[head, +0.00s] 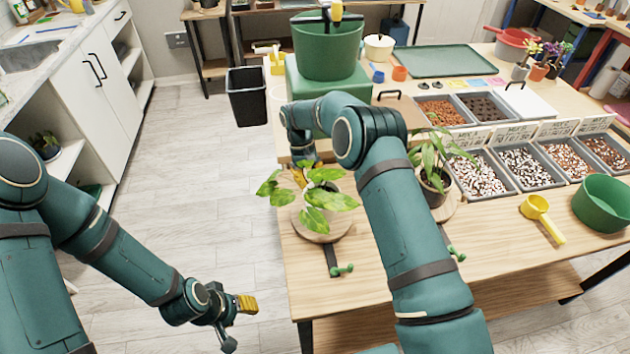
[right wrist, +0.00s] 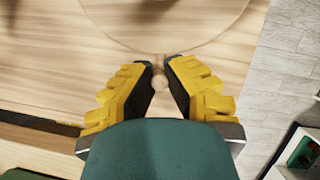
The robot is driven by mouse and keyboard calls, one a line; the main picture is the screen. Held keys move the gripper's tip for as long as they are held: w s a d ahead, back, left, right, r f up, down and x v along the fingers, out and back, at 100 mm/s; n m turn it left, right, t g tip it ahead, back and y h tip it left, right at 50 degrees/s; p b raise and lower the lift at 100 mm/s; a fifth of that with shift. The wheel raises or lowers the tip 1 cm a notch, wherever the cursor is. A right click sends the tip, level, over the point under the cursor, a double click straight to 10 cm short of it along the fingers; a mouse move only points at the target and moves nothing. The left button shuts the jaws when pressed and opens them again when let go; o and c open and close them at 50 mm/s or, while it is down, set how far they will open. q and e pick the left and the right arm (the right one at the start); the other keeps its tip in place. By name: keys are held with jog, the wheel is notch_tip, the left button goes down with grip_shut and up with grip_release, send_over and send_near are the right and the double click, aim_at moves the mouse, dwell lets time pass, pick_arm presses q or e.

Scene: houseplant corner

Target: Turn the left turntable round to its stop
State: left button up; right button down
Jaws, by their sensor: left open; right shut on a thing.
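The left turntable (head: 318,236) is a round wooden disc on the table's near left part. A leafy green plant (head: 318,197) stands on it and hides much of it. My right arm reaches across the table, and my right gripper (head: 300,172) is at the disc's far edge, partly behind leaves. In the right wrist view the right gripper (right wrist: 160,76) is shut on a small pale wooden knob (right wrist: 160,85) at the rim of the turntable (right wrist: 165,25). My left gripper (head: 240,320) is open and empty, low over the floor left of the table.
A second plant (head: 436,165) on a round wooden turntable stands right of my right forearm. Short dark bars with green ends (head: 342,270) lie near both discs. Grey bins of pebbles (head: 477,174), a yellow scoop (head: 540,213) and a green bowl (head: 604,203) fill the right side.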

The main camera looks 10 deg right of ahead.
jog(key=shift+s+a+f+n+h, duration=0.1)
jog(key=shift+s+a+n+h, duration=0.15)
jog(key=shift+a+n, duration=0.35)
jog(key=shift+s+a+n+h, duration=0.2)
jog(key=shift+a+n, duration=0.3)
jog(key=shift+n, duration=0.25)
jog(key=shift+s+a+f+n+h, duration=0.15)
jog(key=shift+a+n+h, duration=0.1)
jog(key=shift+a+n, duration=0.35)
jog(key=shift+s+a+r+n+t+h+p, duration=0.1)
jog(key=shift+s+a+n+t+h+p, duration=0.1)
jog(key=shift+s+a+n+t, duration=0.3)
jog(key=shift+s+a+f+n+g+h+p, duration=0.1)
jog(key=shift+a+n+h, duration=0.2)
jog(key=shift+n, duration=0.45)
jog(key=shift+s+a+r+n+t+h+p, duration=0.15)
jog(key=shift+s+a+n+t, duration=0.15)
jog(key=shift+a+n, duration=0.25)
jog(key=shift+n, duration=0.25)
jog(key=c, duration=1)
grip_release()
jog(key=shift+o, duration=0.2)
jog(key=shift+w+a+r, duration=0.2)
jog(key=shift+r, duration=0.25)
jog(key=v, duration=1.1)
